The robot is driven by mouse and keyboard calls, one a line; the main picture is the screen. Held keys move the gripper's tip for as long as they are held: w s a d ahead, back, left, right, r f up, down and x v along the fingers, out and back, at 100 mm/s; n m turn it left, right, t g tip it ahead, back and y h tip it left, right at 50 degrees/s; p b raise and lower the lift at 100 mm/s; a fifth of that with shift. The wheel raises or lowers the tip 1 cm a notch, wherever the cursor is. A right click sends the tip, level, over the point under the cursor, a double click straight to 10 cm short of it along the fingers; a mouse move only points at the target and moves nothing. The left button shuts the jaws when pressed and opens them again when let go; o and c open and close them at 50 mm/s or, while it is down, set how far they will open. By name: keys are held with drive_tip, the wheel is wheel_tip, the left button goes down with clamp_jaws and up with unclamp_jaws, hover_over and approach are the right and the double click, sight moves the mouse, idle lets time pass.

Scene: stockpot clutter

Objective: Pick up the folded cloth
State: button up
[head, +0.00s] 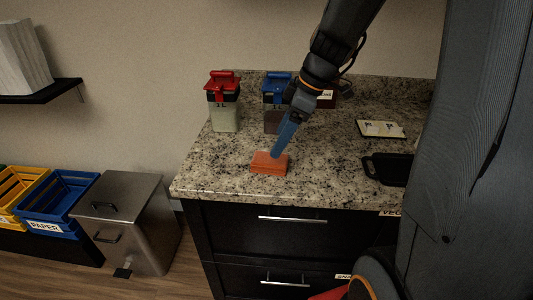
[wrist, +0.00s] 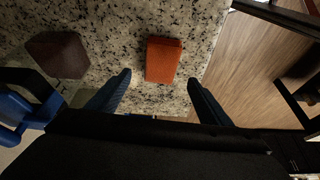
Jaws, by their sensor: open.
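The folded cloth (head: 268,163) is a small orange block-like bundle lying on the speckled granite counter near its front left edge. In the wrist view the cloth (wrist: 163,60) lies ahead of and between the two blue fingers. My gripper (head: 279,150) comes down from the upper right, its tip close above or behind the cloth in the head view. In the wrist view my gripper (wrist: 159,82) is open, its fingers spread wider than the cloth, with nothing held. I cannot tell the exact height of the fingertips above the counter.
A red-lidded container (head: 224,102) and a blue-lidded container (head: 275,92) stand behind the cloth. A small card or tray (head: 381,129) and a black tray (head: 388,168) lie to the right. The counter's front edge (head: 290,202) is close to the cloth.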

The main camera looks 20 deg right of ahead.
drive_tip(key=shift+w+a+f, duration=0.15)
drive_tip(key=shift+a+f, duration=0.05)
drive_tip(key=shift+f, duration=0.05)
drive_tip(key=x, duration=0.2)
drive_tip(key=p+x, duration=0.1)
drive_tip(key=x, duration=0.1)
drive_tip(key=p+x, duration=0.1)
drive_tip(key=x, duration=0.1)
drive_tip(key=shift+s+d+f, duration=0.2)
drive_tip(key=shift+s+d, duration=0.05)
drive_tip(key=shift+s, duration=0.1)
drive_tip(key=shift+w+a+f, duration=0.15)
drive_tip(key=shift+f, duration=0.3)
drive_tip(key=shift+f+b, duration=0.2)
drive_tip(key=shift+b, duration=0.15)
drive_tip(key=c, duration=1.1)
drive_tip(key=shift+c, duration=0.2)
drive_tip(key=shift+r+p, duration=0.2)
drive_tip(key=shift+p, duration=0.2)
drive_tip(key=shift+r, duration=0.2)
wheel_tip(320, 180, up, 10)
drive_tip(key=b, duration=0.1)
drive_tip(key=shift+f+b, duration=0.2)
drive_tip(key=shift+b, duration=0.1)
